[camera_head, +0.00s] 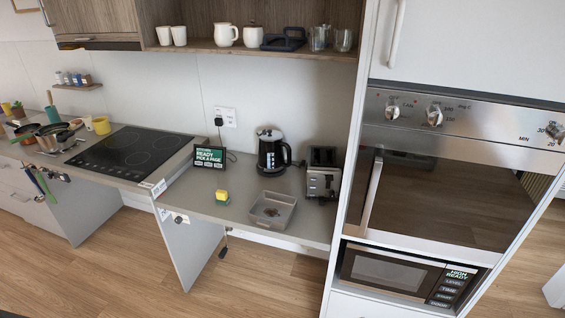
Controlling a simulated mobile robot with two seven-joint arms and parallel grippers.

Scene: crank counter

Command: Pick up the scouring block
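The scouring block (222,196) is small, yellow on top with a green part below. It stands on the lower grey counter (194,205), left of a grey tray and near the counter's front. Nothing covers it from this view. Neither of my grippers shows in the head view.
Right of the block stands a grey tray (272,211). Behind are a small display (209,157), a black kettle (271,152) and a toaster (323,173). The hob (128,151) is on the counter to the left; the tall oven unit (434,190) bounds the right.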

